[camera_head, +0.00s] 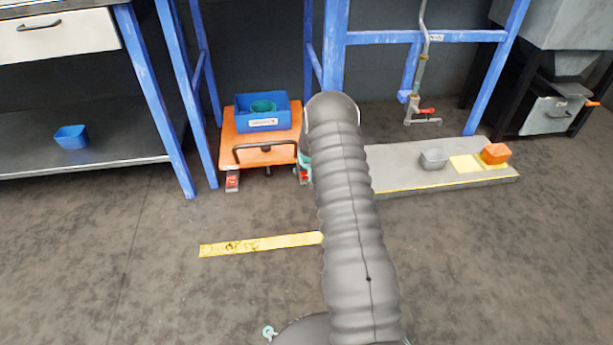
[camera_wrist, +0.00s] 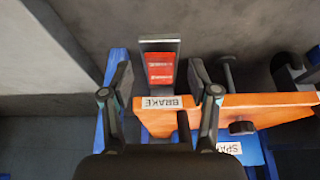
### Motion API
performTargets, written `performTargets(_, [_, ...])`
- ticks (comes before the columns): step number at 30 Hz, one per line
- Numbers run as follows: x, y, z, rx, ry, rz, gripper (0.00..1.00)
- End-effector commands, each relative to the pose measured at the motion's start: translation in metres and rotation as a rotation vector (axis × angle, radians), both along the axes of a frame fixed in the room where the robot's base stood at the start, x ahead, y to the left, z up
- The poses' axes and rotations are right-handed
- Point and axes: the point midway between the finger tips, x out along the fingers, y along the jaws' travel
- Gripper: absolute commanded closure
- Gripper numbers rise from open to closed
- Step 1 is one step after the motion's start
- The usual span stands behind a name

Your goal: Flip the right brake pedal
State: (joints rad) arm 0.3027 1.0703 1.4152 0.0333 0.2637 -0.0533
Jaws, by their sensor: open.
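The orange cart (camera_head: 260,148) stands by the blue frame in the head view. Its left brake pedal (camera_head: 232,182) is red on a grey plate. The right brake pedal (camera_head: 303,174) shows only in part beside my arm, which hides the rest. In the wrist view, a red brake pedal (camera_wrist: 160,70) on a grey plate sticks out by a "BRAKE" label (camera_wrist: 162,102) on the orange cart edge (camera_wrist: 252,108). My gripper (camera_wrist: 159,66) is open, its fingers seen on either side of this pedal. I cannot tell whether they touch it.
A blue bin (camera_head: 262,116) sits on the cart behind a dark handle (camera_head: 265,146). Blue frame legs (camera_head: 177,110) stand close to the left. A low grey platform (camera_head: 400,181) with small tubs lies to the right. The floor in front is clear around a yellow strip (camera_head: 260,244).

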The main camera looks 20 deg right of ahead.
Motion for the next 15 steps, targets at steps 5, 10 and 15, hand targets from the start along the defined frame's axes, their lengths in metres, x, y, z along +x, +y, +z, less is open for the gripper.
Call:
performTargets(5, [0.0046, -0.0015, -0.0120, 0.000, 0.000, 0.000, 0.40])
performTargets(10, [0.0054, -0.0018, -0.0138, 0.000, 0.000, 0.000, 0.40])
performTargets(15, [0.0053, -0.0017, -0.0135, 0.000, 0.000, 0.000, 0.45])
